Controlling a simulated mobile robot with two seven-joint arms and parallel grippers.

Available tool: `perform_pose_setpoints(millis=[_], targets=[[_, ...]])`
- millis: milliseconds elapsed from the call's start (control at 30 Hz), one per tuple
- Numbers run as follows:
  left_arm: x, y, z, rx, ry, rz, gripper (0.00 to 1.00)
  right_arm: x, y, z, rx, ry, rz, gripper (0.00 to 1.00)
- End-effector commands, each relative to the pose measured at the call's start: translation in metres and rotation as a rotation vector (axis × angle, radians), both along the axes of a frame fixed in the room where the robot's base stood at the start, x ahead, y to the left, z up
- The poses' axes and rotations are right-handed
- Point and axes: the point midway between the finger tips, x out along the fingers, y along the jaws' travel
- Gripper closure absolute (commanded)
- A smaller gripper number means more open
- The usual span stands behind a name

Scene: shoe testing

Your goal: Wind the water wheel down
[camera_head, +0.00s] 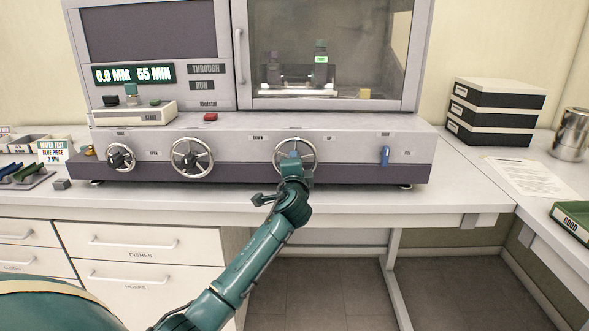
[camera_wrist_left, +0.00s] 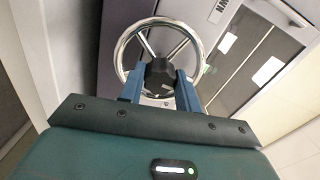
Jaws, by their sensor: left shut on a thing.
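The water wheel (camera_head: 314,150) is a round metal handwheel on the front of the grey machine, between the labels DOWN and UP. In the left wrist view its shiny rim (camera_wrist_left: 118,55) and spokes surround a dark hub (camera_wrist_left: 159,72). My left gripper (camera_head: 291,160) reaches the wheel from the front. In the left wrist view its blue fingers (camera_wrist_left: 159,84) are shut on the hub, one on each side. The gripper hides the lower part of the wheel in the head view. My right gripper is not in view.
Two more handwheels (camera_head: 192,157) (camera_head: 121,158) sit to the left on the same panel, and a blue lever (camera_head: 385,155) to the right. A glass chamber (camera_head: 330,50) stands above. A display (camera_head: 134,75) reads 0.0 MM and 55 MIN. Black-and-white boxes (camera_head: 492,112) stand at right.

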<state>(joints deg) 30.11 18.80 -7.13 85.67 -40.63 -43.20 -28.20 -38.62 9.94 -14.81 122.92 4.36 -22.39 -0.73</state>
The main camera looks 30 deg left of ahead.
Motion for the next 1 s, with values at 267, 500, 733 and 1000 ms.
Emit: perform_pose_setpoints(millis=[267, 500, 733, 1000], targets=[[-0.0001, 0.0001, -0.0007, -0.014, -0.006, 0.001, 0.90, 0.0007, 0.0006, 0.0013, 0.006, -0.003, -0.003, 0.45], [-0.0001, 0.0001, -0.0007, -0.012, -0.005, 0.001, 0.65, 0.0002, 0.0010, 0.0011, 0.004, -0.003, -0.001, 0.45], [0.0000, 0.0000, -0.0005, -0.012, -0.006, 0.000, 0.46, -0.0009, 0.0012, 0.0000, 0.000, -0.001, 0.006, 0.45], [-0.0009, -0.0007, -0.0003, -0.011, -0.005, 0.000, 0.45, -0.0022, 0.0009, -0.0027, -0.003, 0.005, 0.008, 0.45]])
